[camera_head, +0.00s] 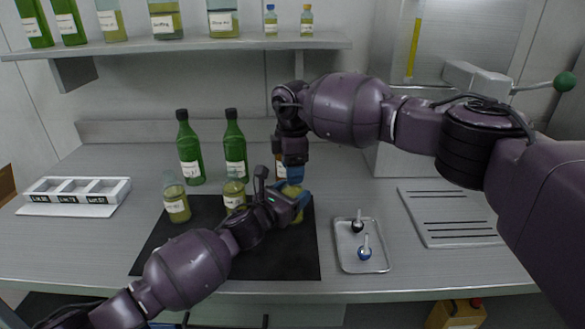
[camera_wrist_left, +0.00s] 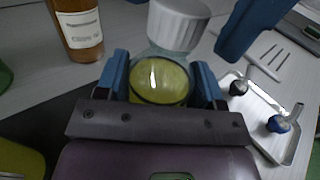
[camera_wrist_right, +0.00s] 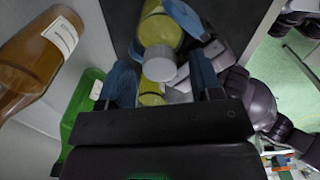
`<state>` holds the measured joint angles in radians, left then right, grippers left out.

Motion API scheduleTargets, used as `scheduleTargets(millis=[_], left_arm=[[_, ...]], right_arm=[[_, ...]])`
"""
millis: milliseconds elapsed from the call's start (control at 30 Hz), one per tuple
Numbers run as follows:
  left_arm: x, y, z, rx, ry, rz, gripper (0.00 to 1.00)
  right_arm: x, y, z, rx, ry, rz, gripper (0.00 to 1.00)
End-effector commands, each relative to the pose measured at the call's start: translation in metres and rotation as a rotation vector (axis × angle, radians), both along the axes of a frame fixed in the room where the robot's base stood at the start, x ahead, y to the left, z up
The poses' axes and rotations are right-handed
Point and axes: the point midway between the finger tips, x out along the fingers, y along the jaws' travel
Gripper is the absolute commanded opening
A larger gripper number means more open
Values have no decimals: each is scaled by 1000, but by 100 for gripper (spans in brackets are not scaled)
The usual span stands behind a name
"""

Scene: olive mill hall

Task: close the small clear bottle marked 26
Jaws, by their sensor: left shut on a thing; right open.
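A small clear bottle of yellow-green oil (camera_head: 296,193) is held over the right part of the dark mat. My left gripper (camera_head: 285,204) is shut on it, with its blue fingers on either side of the glass (camera_wrist_left: 161,80) in the left wrist view. A white ribbed cap (camera_wrist_left: 178,25) sits at the bottle's mouth; I cannot tell how tightly. The cap also shows in the right wrist view (camera_wrist_right: 159,63). My right gripper (camera_head: 292,175) is open, pointing down just above the bottle, its fingers apart near the cap. The number 26 is not readable.
Two green bottles (camera_head: 190,150) (camera_head: 235,148) and two clear jars (camera_head: 176,204) (camera_head: 234,195) stand left of my grippers. An amber bottle (camera_wrist_left: 77,30) stands close behind. A metal tray (camera_head: 345,262) with two stoppers lies right of the dark mat (camera_head: 270,262). A white rack (camera_head: 70,209) is far left.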

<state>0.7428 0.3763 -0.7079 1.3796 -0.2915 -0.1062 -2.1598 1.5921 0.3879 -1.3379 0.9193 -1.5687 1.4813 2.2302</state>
Motion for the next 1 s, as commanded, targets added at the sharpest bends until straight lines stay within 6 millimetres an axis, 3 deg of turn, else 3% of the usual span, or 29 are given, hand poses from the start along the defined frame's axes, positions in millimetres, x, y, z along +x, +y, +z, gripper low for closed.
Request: scheduleTargets(millis=[400,867,1000], left_arm=[[0,0,-1,1,1,0,0],[0,0,-1,1,1,0,0],[0,0,-1,1,1,0,0]], right_arm=[[0,0,42,0,-2,0,59],[-2,6,43,32,8,1,56],[-1,8,48,45,4,138,56]])
